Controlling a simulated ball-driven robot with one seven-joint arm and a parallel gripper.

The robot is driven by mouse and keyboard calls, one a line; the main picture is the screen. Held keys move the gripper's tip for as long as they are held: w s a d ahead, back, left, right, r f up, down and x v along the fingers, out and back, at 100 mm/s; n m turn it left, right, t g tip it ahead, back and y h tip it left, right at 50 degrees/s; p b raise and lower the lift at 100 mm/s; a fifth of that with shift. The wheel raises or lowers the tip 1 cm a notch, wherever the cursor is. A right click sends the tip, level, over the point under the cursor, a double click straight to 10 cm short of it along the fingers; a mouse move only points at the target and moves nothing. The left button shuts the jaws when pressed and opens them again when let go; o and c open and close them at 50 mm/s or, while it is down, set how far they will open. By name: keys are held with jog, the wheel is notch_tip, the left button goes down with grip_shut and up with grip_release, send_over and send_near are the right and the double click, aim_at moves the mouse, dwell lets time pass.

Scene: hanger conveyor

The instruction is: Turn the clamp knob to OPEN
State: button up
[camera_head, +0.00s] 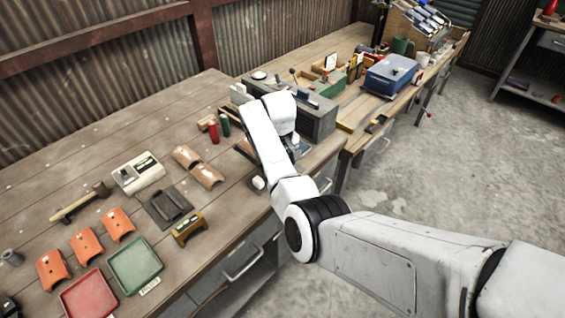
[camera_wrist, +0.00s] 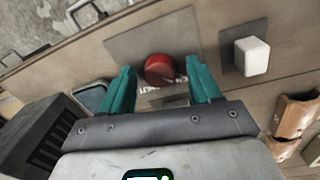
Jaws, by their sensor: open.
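The red round clamp knob (camera_wrist: 159,68) sits on a grey plate (camera_wrist: 125,45) in the wrist view. A pale pointer mark shows on its near right side, and a partly covered label lies just below it. My gripper (camera_wrist: 162,82) is open, with one teal finger on each side of the knob. A gap shows between the knob and each finger, so I cannot see any contact. In the head view my white arm (camera_head: 268,140) hides the knob and most of the gripper.
A white block (camera_wrist: 251,56) on its own plate stands right of the knob; the head view shows it too (camera_head: 258,183). A dark grey vented machine (camera_head: 318,118) stands close behind my gripper. Orange curved parts (camera_head: 207,175) lie to the left on the bench.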

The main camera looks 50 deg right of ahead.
jog(key=shift+r, duration=0.1)
notch_tip(320, 180, up, 11)
jog(key=b, duration=0.1)
jog(key=shift+a+f+b, duration=0.2)
jog(key=shift+a+b, duration=0.1)
jog(key=shift+f, duration=0.1)
dwell(0.6)
jog(key=shift+t+h, duration=0.5)
jog(key=shift+t, duration=0.1)
jog(key=s+a+f, duration=0.1)
jog(key=f, duration=0.1)
jog(key=s+f, duration=0.2)
jog(key=s+a+f, duration=0.1)
jog(key=s+f, duration=0.1)
jog(key=shift+a+f, duration=0.3)
jog(key=s+a+f+n+t+y, duration=0.1)
jog(key=s+a+t, duration=0.1)
jog(key=s+a, duration=0.7)
jog(key=s+a+f+n+t+y, duration=0.1)
jog(key=s+a+f+t, duration=0.1)
jog(key=s+a, duration=0.6)
jog(key=s+d+f+g+b, duration=0.1)
jog(key=s+f+g, duration=0.1)
jog(key=s+f, duration=0.2)
jog(key=s+d+f+m+g+b, duration=0.1)
jog(key=s+d+f+g, duration=0.1)
jog(key=s, duration=0.6)
jog(key=shift+s+f+h, duration=0.3)
jog(key=shift+s+f, duration=0.1)
jog(key=shift+f, duration=0.5)
